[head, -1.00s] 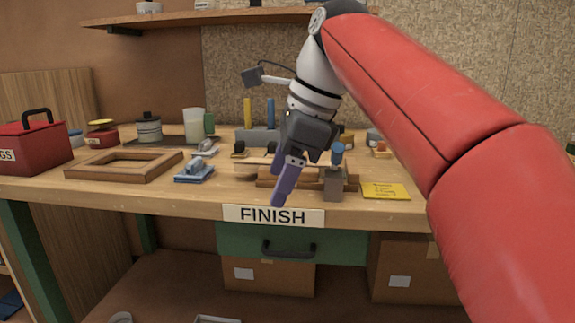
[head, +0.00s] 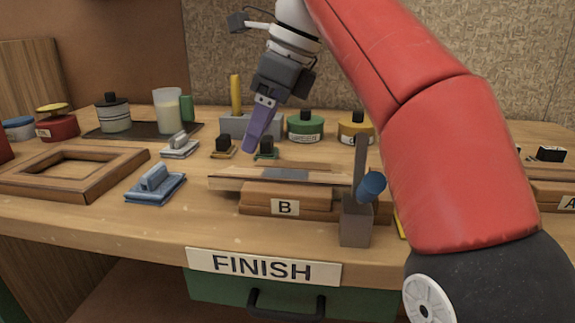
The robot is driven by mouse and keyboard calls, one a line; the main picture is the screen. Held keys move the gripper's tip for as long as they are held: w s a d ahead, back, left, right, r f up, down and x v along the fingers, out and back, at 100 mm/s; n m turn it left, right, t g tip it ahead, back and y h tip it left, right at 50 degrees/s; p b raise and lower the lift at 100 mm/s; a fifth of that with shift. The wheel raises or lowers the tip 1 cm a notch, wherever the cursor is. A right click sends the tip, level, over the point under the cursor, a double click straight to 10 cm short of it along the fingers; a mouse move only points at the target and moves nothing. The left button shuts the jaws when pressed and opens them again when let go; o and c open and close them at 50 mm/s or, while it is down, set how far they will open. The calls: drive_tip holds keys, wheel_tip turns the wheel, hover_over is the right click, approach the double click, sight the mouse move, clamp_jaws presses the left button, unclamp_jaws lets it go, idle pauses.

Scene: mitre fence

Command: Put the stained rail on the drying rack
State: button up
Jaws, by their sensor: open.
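A long, thin wooden rail (head: 232,181) lies level across a brown wooden block labelled B (head: 318,206), near the bench's front middle. A dark grey patch crosses the rail's middle. My gripper (head: 259,130) hangs tilted above and behind the rail, apart from it. Its purple fingers are open, with nothing seen between them; one finger largely hides the other. I cannot tell for sure which thing is the drying rack. A similar wooden block labelled A (head: 550,190) is at the right edge, partly behind my red arm.
A grey post with a blue knob (head: 371,187) stands at the rail's right end. A wooden frame (head: 112,178), a blue sanding block (head: 156,186) and a grey one (head: 180,145) lie left. Green (head: 305,127) and yellow (head: 356,128) tins stand behind. The front-left bench is clear.

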sight(243, 172)
drive_tip(key=shift+w+a+f, duration=0.15)
drive_tip(key=shift+f, duration=0.2)
drive_tip(key=shift+x, duration=3.45)
drive_tip(key=shift+c, duration=0.3)
drive_tip(key=c, duration=1.2)
drive_tip(key=shift+o, duration=0.2)
